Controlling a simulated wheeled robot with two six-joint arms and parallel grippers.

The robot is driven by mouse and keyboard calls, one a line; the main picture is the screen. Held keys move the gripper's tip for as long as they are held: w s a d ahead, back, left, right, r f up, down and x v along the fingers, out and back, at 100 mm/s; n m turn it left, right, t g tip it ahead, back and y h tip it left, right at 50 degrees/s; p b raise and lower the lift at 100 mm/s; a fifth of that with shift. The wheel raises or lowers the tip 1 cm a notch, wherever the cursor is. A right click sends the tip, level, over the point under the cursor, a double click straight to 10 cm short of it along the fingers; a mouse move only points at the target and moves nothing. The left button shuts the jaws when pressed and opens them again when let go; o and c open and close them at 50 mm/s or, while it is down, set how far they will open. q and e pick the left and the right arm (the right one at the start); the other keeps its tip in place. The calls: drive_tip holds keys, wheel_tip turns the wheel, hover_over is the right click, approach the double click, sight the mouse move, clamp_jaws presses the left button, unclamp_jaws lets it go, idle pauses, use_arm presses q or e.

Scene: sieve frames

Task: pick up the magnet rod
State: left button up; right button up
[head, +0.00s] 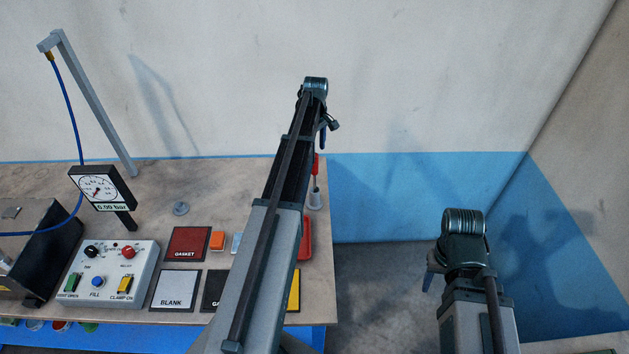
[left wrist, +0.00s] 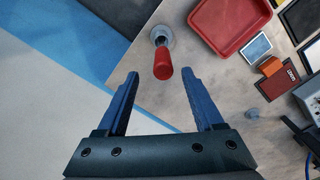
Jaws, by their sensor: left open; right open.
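The magnet rod (head: 316,164) has a red handle and stands upright in a small grey holder (head: 315,199) near the table's right edge. In the left wrist view the red rod (left wrist: 163,64) points towards the camera, its near end between the fingertips in the picture. My left gripper (left wrist: 159,78) is open with two blue fingers and nothing held. In the head view my left gripper (head: 322,138) is above the rod, mostly hidden behind my arm. My right gripper (head: 431,279) is off the table at the right, open and partly hidden.
A red tray (head: 306,240) lies in front of the holder, partly behind my left arm. The red gasket pad (head: 187,243), orange block (head: 217,240), control box (head: 115,275) and gauge (head: 101,188) are further left. Open floor lies right of the table (head: 230,190).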

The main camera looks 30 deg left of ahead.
sight(315, 167)
use_arm(q)
drive_tip(key=shift+s+f+b, duration=0.2)
drive_tip(key=shift+f+b, duration=4)
drive_tip(key=shift+f, duration=0.6)
drive_tip(key=shift+r, duration=0.1)
clamp_jaws()
